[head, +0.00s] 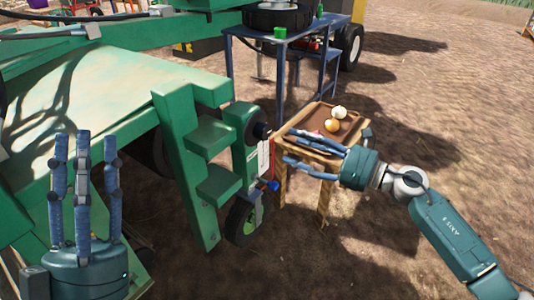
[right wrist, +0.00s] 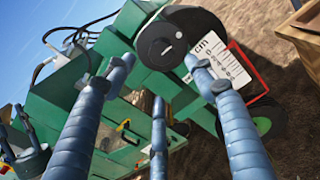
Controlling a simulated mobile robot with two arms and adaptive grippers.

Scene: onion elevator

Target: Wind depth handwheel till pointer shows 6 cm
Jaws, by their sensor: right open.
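The black handwheel (right wrist: 165,38) is on the green machine and fills the top middle of the right wrist view. In the head view the handwheel (head: 254,122) shows at the machine's right edge. A white scale (right wrist: 226,64) marked "cm" is beside the wheel; it also shows in the head view (head: 263,158). Its pointer and reading are too small to tell. My right gripper (head: 289,150) is open and empty, its fingers facing the wheel, apparently without gripping it. My left gripper (head: 83,165) is open and empty, fingers upright, left of the machine's steps.
A small wooden table (head: 318,111) with a tray and onions stands just behind my right gripper. A blue bench (head: 282,45) is behind. Soil at right is clear.

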